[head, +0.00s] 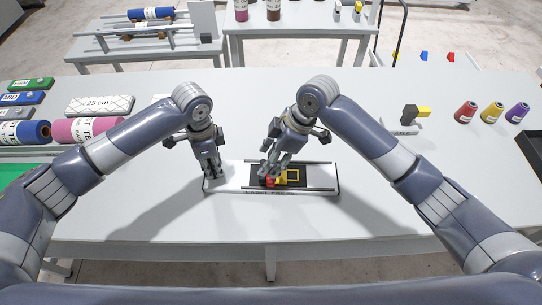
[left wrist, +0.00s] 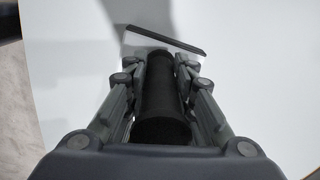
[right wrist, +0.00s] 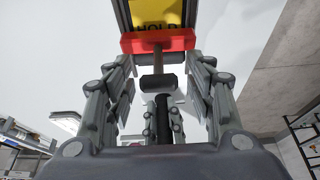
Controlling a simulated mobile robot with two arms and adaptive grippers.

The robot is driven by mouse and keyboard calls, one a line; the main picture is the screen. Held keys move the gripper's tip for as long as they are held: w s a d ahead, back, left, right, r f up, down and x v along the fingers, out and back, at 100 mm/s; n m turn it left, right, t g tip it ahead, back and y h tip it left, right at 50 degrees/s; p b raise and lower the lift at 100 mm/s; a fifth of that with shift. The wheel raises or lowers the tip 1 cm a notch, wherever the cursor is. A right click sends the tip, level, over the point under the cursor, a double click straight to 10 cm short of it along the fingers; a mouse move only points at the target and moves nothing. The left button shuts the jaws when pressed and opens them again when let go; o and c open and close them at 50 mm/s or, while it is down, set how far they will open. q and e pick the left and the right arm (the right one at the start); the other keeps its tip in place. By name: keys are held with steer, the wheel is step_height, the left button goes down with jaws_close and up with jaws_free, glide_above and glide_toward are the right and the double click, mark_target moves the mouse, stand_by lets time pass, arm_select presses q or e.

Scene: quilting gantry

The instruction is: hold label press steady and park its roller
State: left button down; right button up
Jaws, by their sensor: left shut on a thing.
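The label press (head: 232,188) is a white board with dark rails near the table's front edge. My left gripper (head: 212,174) is shut on a black upright handle at the press's left end; the handle (left wrist: 162,100) fills the gap between its fingers in the left wrist view. My right gripper (head: 268,176) is over the press's middle, at the red roller part (head: 270,183). A red bar (right wrist: 158,40) and yellow "HOLD" plate (right wrist: 155,14) lie beyond.
A dark tray (head: 532,146) is at the right edge. Rolls (head: 88,130) and a 25 cm block (head: 99,105) lie left. The table's middle behind the press is clear.

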arm_select(q)
steer(key=shift+s+f, duration=0.25)
steer(key=shift+f, duration=0.1)
arm_select(e)
jaws_close()
arm_select(q)
steer(key=shift+a, duration=0.15)
arm_select(e)
steer(key=d, duration=1)
steer(key=s+d, duration=0.1)
steer(key=d, duration=0.4)
steer(key=shift+d, duration=0.3)
arm_select(q)
steer(key=shift+a, duration=0.1)
arm_select(e)
steer(key=shift+c, duration=0.5)
jaws_free()
steer(key=shift+o, duration=0.7)
steer(key=v, duration=1.2)
steer(key=shift+s, duration=0.1)
